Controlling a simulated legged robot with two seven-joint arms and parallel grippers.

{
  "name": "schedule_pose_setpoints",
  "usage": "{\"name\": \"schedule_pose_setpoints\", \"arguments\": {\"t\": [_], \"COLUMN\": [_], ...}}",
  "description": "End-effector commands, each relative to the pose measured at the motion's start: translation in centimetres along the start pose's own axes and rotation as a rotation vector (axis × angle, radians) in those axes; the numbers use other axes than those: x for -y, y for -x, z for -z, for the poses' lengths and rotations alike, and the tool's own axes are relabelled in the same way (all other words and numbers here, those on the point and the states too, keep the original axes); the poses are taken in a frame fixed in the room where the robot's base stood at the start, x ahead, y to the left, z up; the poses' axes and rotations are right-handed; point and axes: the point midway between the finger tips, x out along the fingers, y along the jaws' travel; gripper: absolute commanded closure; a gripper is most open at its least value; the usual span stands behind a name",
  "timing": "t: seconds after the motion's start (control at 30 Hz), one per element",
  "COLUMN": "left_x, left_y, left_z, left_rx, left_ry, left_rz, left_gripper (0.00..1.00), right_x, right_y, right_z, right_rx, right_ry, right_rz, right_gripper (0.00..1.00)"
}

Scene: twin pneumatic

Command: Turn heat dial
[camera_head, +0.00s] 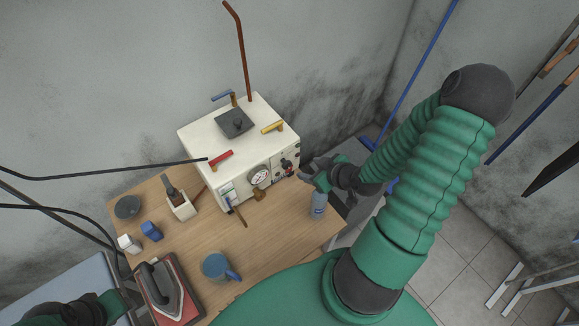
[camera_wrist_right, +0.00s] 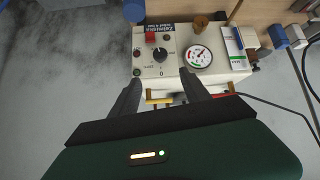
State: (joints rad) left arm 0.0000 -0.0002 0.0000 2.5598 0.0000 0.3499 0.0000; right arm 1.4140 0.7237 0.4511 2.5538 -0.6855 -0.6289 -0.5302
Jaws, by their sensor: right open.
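A white boxy machine (camera_head: 205,140) stands on the wooden table. The heat dial (camera_wrist_right: 160,54) is a small black round knob on its front panel, below a red switch (camera_wrist_right: 151,37) in the right wrist view. In the head view the dial (camera_head: 286,164) is small, right of the round gauge (camera_head: 259,175). My right gripper (camera_head: 309,170) is open and empty, just right of the machine's front panel. In the right wrist view its two dark fingers (camera_wrist_right: 160,86) point towards the panel, apart from the dial. My left gripper (camera_head: 95,309) is partly visible at the lower left; its jaws are unclear.
A blue-grey bottle (camera_head: 318,204) stands just below my right gripper at the table's right. Coloured handles and a copper pipe (camera_head: 241,50) rise from the machine.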

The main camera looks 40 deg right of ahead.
Motion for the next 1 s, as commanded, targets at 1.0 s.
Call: {"name": "schedule_pose_setpoints", "arguments": {"t": [1.0], "left_x": [0.0], "left_y": [-11.8], "left_z": [-2.8], "left_rx": [0.0], "left_ry": [0.0], "left_rz": [0.0], "left_gripper": [0.64], "right_x": [0.1], "right_y": [-15.8], "right_z": [-0.3], "right_rx": [0.004], "right_ry": [0.002], "right_rz": [0.0], "right_gripper": [0.46]}}
